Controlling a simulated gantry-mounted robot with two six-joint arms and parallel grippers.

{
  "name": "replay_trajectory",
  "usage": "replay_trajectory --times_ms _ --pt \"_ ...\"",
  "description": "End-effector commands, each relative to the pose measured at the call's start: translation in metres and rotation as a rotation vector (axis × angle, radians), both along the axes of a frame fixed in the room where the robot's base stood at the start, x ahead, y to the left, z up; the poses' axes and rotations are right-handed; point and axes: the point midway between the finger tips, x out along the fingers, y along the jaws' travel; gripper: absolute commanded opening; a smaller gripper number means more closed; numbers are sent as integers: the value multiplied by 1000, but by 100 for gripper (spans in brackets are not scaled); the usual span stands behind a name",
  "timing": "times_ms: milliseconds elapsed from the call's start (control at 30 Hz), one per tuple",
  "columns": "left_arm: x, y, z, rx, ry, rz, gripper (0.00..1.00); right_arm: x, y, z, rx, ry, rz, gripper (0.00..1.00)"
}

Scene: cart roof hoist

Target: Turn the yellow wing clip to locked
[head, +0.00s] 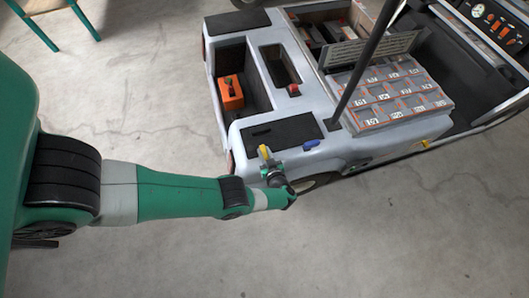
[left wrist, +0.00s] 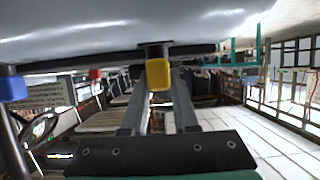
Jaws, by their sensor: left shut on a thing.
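The yellow wing clip (head: 264,151) sits at the near left corner of the pale grey cart (head: 245,128) in the head view. My left gripper (head: 269,161) reaches it from the near side, its jaws shut on the clip. In the left wrist view the yellow clip (left wrist: 159,78) shows between the two grey fingers, on a dark mount beneath the pale surface. Whether the clip stands at locked cannot be told from these frames. My right gripper is not in view.
A blue clip (head: 311,144) and a red clip (head: 293,90) sit on the same cart body. A dark post (head: 368,62) rises from it. An orange box (head: 231,93) stands in a recess, and battery-like blocks (head: 391,91) fill the middle. The floor in front is clear.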

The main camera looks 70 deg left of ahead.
Motion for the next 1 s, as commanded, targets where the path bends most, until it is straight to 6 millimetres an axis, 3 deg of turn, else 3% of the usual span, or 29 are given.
replay_trajectory --times_ms 100,133,267,667,1000 --pt "0 1 2 5 -2 4 0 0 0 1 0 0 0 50" --pt "0 1 2 5 -2 4 33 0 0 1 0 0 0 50" --pt "0 1 2 4 -1 3 56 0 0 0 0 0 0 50" --pt "0 -7 6 2 -1 -2 57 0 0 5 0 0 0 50" --pt "0 -77 36 2 -2 -5 57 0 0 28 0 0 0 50"
